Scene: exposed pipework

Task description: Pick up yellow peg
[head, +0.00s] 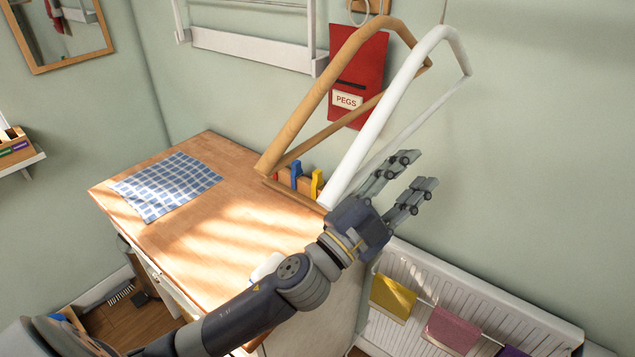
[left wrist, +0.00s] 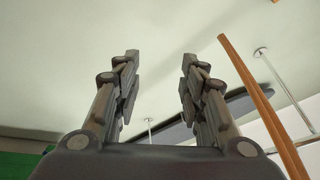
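The yellow peg (head: 317,183) stands upright at the back right corner of the wooden worktop, beside a blue peg (head: 296,172). Its lower part is hidden by the wooden rail and the white frame in front. My left gripper (head: 416,172) is open and empty, to the right of the yellow peg and apart from it, beyond the white frame in the picture. In the left wrist view the two fingers (left wrist: 160,75) are spread with nothing between them, and no peg shows there. My right gripper is not in view.
A tan frame (head: 315,95) and a white frame (head: 385,120) slope up around the pegs. A red PEGS bag (head: 360,75) hangs behind. A checked cloth (head: 168,186) lies on the worktop (head: 225,235). A white radiator (head: 450,290) with hanging cloths stands at lower right.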

